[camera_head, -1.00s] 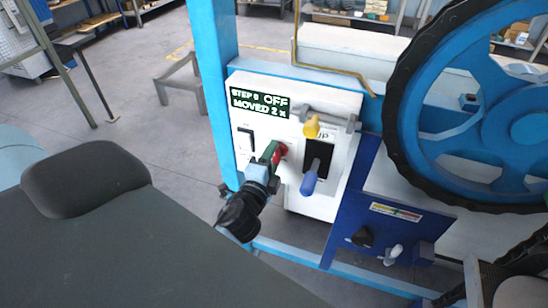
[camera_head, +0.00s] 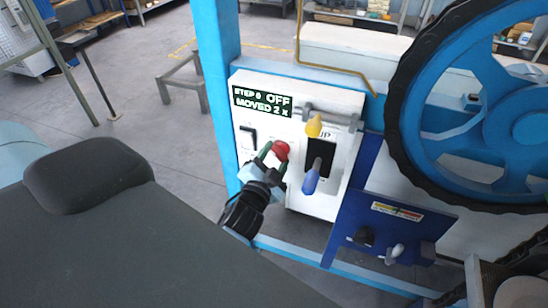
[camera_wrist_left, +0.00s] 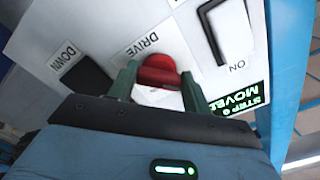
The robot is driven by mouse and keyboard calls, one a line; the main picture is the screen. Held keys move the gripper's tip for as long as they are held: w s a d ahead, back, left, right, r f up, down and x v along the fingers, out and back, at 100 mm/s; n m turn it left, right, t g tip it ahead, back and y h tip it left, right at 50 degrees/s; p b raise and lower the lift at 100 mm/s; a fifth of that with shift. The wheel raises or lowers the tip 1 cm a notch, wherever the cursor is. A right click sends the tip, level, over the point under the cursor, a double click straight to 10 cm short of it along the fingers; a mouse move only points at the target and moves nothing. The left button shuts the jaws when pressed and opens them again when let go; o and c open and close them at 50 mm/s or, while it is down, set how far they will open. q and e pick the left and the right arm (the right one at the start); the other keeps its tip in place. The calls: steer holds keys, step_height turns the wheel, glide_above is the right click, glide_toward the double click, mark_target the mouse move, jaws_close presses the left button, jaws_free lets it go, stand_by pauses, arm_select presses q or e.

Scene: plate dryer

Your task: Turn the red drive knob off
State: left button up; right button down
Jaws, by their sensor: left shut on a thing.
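The red drive knob (camera_head: 281,150) is on the white control panel (camera_head: 344,150), under a display (camera_head: 262,101) that reads OFF and MOVED 2 X. In the left wrist view the knob (camera_wrist_left: 158,74) lies between the green fingers, near a DRIVE label (camera_wrist_left: 139,46). My left gripper (camera_head: 272,160) is shut on the knob, with one finger on each side; the fingers partly hide it. My right gripper is not seen.
A large blue wheel (camera_head: 527,128) is at the right. A dark blue panel (camera_head: 405,225) with small controls sits lower right.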

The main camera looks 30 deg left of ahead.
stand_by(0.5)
arm_select(q)
steer(key=o, duration=1)
steer(key=shift+s, duration=0.15)
